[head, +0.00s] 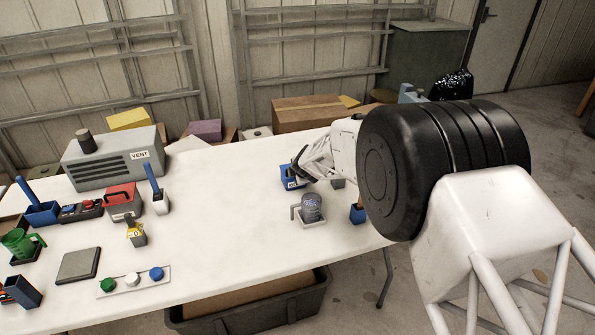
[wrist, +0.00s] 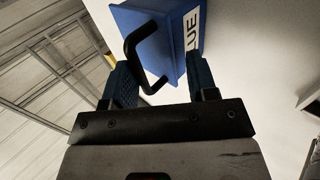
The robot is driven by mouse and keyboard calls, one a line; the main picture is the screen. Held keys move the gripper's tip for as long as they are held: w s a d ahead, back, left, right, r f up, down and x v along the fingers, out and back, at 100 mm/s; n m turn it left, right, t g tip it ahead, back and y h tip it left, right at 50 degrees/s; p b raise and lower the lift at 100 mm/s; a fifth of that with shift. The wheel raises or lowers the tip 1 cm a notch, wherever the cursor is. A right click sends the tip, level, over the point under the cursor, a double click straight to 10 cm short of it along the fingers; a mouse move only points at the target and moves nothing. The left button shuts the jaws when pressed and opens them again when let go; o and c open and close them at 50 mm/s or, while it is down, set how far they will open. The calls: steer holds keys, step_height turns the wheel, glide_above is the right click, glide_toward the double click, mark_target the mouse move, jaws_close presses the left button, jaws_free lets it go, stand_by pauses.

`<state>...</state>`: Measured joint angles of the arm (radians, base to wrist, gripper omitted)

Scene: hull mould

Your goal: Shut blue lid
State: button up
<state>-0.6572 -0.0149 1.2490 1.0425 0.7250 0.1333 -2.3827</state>
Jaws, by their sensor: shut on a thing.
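The blue box (head: 291,183) stands toward the back right of the white table, with a white label on its front. In the wrist view its blue side (wrist: 179,62) shows, with a label reading "BLUE" in part. A black handle (wrist: 136,62) stands out from the blue part and reaches between the fingers of my gripper (wrist: 162,84). My gripper (head: 303,164) is at the top of the box in the head view and is shut on this handle. My gripper covers part of the box, and I cannot tell how far the lid is open.
A grey cup (head: 312,207) on a small stand is in front of the blue box, with a small blue holder (head: 357,215) to its right. A red box (head: 122,203) and a grey VENT unit (head: 108,160) stand at left. The table's middle (head: 225,215) is clear.

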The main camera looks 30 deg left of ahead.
steer(key=shift+s+f, duration=0.25)
steer(key=shift+f, duration=0.1)
steer(key=shift+c, duration=0.7)
steer(key=shift+o, duration=0.2)
steer(key=shift+d+r, duration=0.15)
steer(key=shift+r, duration=0.05)
steer(key=shift+o, duration=0.2)
steer(key=shift+s+d+r, duration=0.15)
steer(key=shift+s+r, duration=0.1)
steer(key=shift+r, duration=0.05)
steer(key=shift+s+d+r, duration=0.1)
steer(key=shift+d+r, duration=0.05)
steer(key=shift+r, duration=0.15)
steer(key=shift+c, duration=0.8)
steer(key=v, duration=0.6)
steer(key=shift+r, duration=0.35)
